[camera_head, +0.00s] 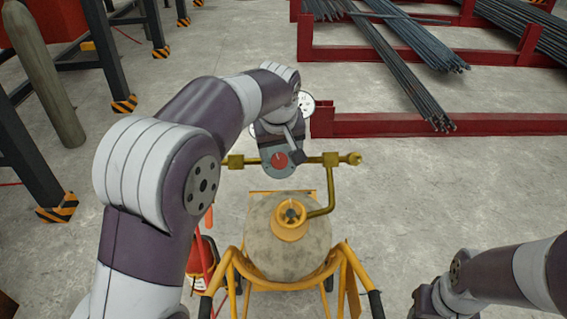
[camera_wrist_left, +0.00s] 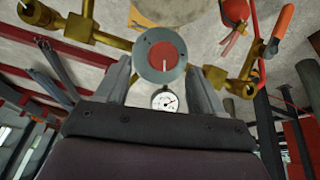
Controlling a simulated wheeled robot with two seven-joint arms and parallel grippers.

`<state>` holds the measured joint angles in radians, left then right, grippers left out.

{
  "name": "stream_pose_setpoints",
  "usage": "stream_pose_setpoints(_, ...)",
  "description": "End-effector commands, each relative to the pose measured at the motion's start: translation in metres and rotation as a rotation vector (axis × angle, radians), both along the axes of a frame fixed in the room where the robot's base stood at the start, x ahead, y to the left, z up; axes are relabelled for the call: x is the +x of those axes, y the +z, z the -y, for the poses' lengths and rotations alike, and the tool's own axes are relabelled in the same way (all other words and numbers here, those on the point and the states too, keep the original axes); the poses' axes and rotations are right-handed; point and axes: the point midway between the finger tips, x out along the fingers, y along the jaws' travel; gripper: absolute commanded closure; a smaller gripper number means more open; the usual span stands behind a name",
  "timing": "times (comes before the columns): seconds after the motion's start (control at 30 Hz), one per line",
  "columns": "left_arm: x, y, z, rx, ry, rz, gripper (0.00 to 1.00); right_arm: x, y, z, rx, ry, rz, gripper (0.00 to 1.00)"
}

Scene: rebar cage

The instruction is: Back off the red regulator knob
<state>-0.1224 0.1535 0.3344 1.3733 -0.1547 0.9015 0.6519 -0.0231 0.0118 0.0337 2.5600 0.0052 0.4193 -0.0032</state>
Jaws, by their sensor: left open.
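The red regulator knob (camera_head: 280,160) sits on a round grey face on the brass pipework above the tank; it also shows in the left wrist view (camera_wrist_left: 163,56), with a pale pointer mark. My left gripper (camera_wrist_left: 159,70) is open, one finger on each side of the knob's grey face in that view. I cannot tell whether the fingers touch it. In the head view one dark finger of the left gripper (camera_head: 290,150) shows at the knob's right. A white dial gauge (camera_wrist_left: 164,100) lies between the fingers in the wrist view.
The brass pipe (camera_head: 331,185) runs across to both sides of the regulator and down to the tank (camera_head: 262,235). A yellow frame (camera_head: 235,262) holds the tank. A red rack (camera_head: 420,123) with steel bars stands beyond. My right arm shows at the lower right.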

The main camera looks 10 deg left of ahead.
Motion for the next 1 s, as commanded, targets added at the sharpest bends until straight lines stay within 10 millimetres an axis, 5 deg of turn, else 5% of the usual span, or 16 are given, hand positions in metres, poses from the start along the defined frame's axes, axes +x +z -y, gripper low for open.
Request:
stream_pose_setpoints(0.3, 0.018, -0.039, -0.003, -0.001, 0.001, 0.001, 0.32, 0.0, 0.022, 0.0, 0.0, 0.0, 0.001, 0.55)
stream_pose_setpoints(0.57, 0.019, -0.042, -0.004, -0.001, -0.001, 0.003, 0.32, 0.0, 0.021, 0.0, 0.0, 0.0, 0.001, 0.55)
stream_pose_setpoints(0.73, 0.019, -0.041, -0.004, 0.0, 0.0, 0.004, 0.84, 0.0, 0.021, 0.0, 0.0, 0.0, 0.001, 0.55)
stream_pose_setpoints(1.0, 0.019, -0.042, -0.004, -0.009, 0.007, 0.006, 0.87, 0.0, 0.019, 0.0, 0.0, 0.0, 0.001, 0.55)
